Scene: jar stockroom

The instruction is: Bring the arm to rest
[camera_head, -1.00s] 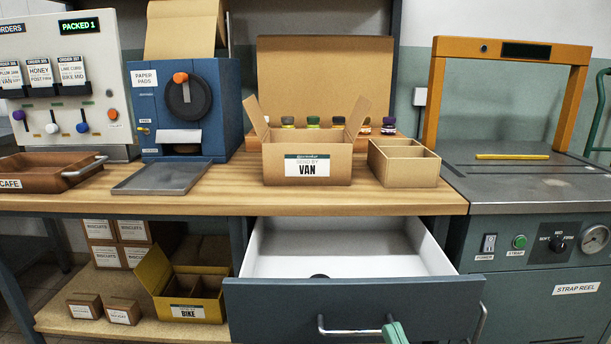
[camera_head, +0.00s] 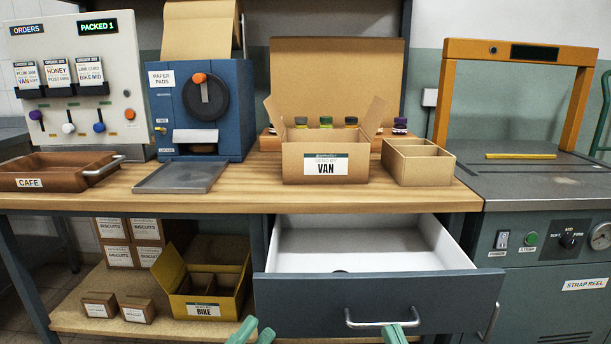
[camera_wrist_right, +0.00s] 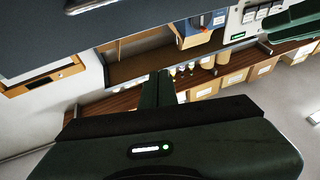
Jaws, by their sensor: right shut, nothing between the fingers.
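My left gripper (camera_head: 254,332) shows only as two pale green fingertips at the bottom edge of the head view, with a gap between them. It is in front of the drawer's left front corner, and nothing shows between the tips. My right gripper (camera_head: 395,334) shows as a green tip at the bottom edge, in front of the drawer handle (camera_head: 382,320); I cannot tell if they touch. In the right wrist view its fingers (camera_wrist_right: 157,88) are together and hold nothing. The rest of both arms is hidden below the head view.
The blue-grey drawer (camera_head: 290,300) stands pulled out under the bench, a dark object partly visible inside. On the bench are the VAN box (camera_head: 297,166), with flaps up, a divided carton (camera_head: 415,170), a grey tray (camera_head: 180,178) and the CAFE tray (camera_head: 60,180). The BIKE box (camera_head: 222,304) is below.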

